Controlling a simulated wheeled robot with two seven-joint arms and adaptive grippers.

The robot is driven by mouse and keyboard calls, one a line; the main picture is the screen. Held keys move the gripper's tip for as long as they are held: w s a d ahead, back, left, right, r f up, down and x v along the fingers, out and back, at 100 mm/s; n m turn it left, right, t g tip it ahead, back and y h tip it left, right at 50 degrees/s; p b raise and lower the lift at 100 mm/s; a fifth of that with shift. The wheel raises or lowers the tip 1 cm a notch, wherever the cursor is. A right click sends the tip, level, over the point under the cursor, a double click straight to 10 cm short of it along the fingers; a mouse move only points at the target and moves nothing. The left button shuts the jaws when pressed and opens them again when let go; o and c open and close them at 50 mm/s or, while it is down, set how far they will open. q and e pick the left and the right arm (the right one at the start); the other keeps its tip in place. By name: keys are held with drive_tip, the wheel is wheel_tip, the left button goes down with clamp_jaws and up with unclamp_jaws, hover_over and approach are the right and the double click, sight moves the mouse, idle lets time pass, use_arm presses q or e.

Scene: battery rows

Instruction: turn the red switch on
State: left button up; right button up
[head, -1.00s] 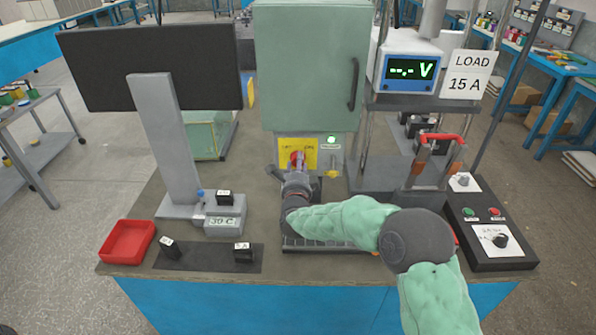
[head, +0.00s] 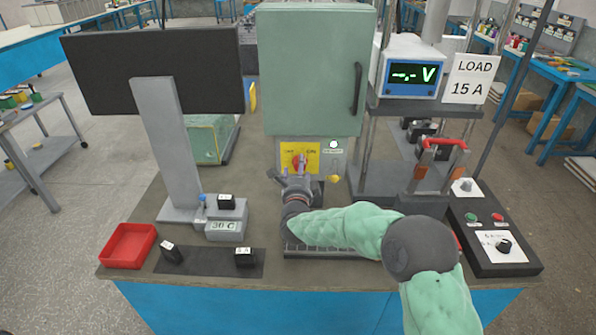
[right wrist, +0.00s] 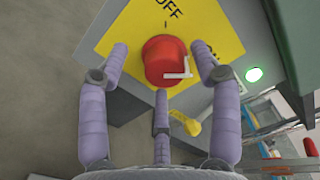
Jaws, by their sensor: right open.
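The red switch (head: 299,161) is a round knob on a yellow plate (head: 313,151) below the green cabinet. In the right wrist view the red switch (right wrist: 164,61) has a pale pointer-like mark at its lower right, and "OFF" is printed on the yellow plate (right wrist: 215,22) above it. My right gripper (head: 299,176) is in front of the knob. In the right wrist view its purple fingers (right wrist: 160,52) are spread, two on either side of the knob and one below, with visible gaps. My left gripper is not in view.
The green cabinet (head: 312,70) stands above. A lit green lamp (head: 333,145) and a yellow lever (head: 333,178) are right of the switch. A monitor (head: 150,68) stands left, a control box (head: 490,225) right. A red tray (head: 127,246) lies at the front left.

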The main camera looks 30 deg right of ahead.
drive_tip(key=v, duration=1.2)
idle(0.4)
